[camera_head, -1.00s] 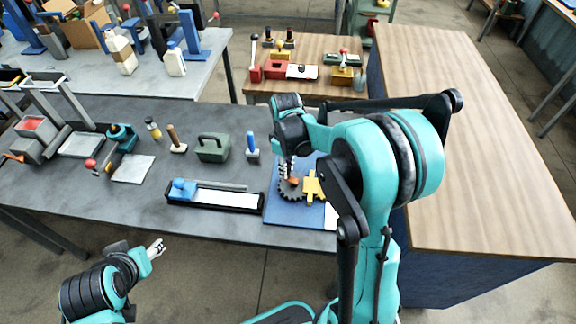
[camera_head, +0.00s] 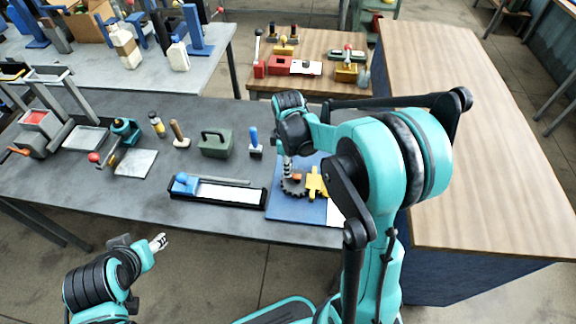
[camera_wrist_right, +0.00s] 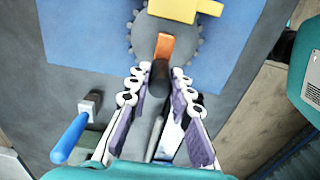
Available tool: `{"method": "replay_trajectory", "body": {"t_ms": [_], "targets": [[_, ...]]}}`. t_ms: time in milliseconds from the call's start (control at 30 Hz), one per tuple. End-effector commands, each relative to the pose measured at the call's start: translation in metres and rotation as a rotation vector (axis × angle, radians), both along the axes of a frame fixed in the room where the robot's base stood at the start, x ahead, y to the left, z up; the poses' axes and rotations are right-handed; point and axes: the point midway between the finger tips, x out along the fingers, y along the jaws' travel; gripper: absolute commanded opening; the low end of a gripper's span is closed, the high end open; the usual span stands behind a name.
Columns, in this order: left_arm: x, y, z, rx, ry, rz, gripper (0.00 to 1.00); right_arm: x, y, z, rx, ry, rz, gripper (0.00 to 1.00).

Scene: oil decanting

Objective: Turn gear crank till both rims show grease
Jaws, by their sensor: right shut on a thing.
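A dark toothed gear (camera_head: 291,188) lies on a blue board (camera_head: 285,211) beside a yellow block (camera_head: 316,184). The right wrist view shows the gear (camera_wrist_right: 143,48), the yellow block (camera_wrist_right: 185,9) and an orange crank arm (camera_wrist_right: 164,47) with a dark handle (camera_wrist_right: 159,78). My right gripper (camera_wrist_right: 154,84) is shut on the dark handle, with a finger on each side. In the head view my right gripper (camera_head: 287,172) is over the gear's far left part. Grease on the rims cannot be made out. My left gripper (camera_head: 158,242) is off the table's front edge, apart from everything.
A blue-handled tool (camera_head: 254,142) stands behind the board. A black tray with a white strip (camera_head: 217,194) lies left of it. A green box (camera_head: 215,144) and other tools stand farther left. A wooden counter (camera_head: 490,180) is at the right. The table's front strip is clear.

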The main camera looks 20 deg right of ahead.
Motion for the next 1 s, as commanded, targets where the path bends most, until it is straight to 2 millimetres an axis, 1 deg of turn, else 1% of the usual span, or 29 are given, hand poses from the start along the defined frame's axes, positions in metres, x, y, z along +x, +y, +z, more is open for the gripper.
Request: {"method": "replay_trajectory", "body": {"t_ms": [167,200,233,267,533,667,767,1000], "targets": [[0.0,0.0,0.0,0.0,0.0,0.0,0.5,0.0,0.0,0.0,0.001,0.001,-0.001,0.0],[0.0,0.0,0.0,0.0,0.0,0.0,0.5,0.0,0.0,0.0,0.001,0.001,-0.001,0.31],[0.0,0.0,0.0,0.0,0.0,0.0,0.5,0.0,0.0,0.0,0.001,0.001,-0.001,0.39],[0.0,0.0,0.0,0.0,0.0,0.0,0.5,0.0,0.0,0.0,0.001,0.001,-0.001,0.42],[0.0,0.0,0.0,0.0,0.0,0.0,0.5,0.0,0.0,0.0,0.0,0.0,-0.002,0.42],[0.0,0.0,0.0,0.0,0.0,0.0,0.5,0.0,0.0,0.009,0.0,0.0,-0.002,0.42],[0.0,0.0,0.0,0.0,0.0,0.0,0.5,0.0,0.0,0.025,0.0,0.0,-0.002,0.42],[0.0,0.0,0.0,0.0,0.0,0.0,0.5,0.0,0.0,0.078,0.0,0.0,-0.002,0.42]]}}
